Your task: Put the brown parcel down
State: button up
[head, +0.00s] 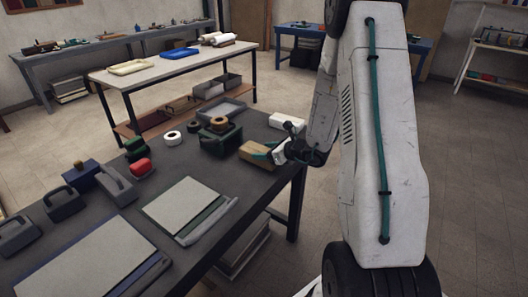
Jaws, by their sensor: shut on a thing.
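The brown parcel (252,153) is a small tan-brown box at the right end of the dark work table (160,238), near its corner. My gripper (264,153) reaches in from the right and is shut on the parcel, with a teal finger showing against it. My gripper hides the parcel's right end. I cannot tell whether the parcel's underside touches the table top or is slightly above it.
Close left of the parcel stand a dark green tape dispenser (221,140) and tape rolls (173,137). A white box (287,119) is behind my gripper. A grey board (186,207) lies nearer, with bare table between it and the parcel.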

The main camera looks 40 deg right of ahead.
jog(key=shift+w+f, duration=0.1)
jog(key=shift+f, duration=0.35)
jog(key=shift+f, duration=0.1)
jog(key=o, duration=1.2)
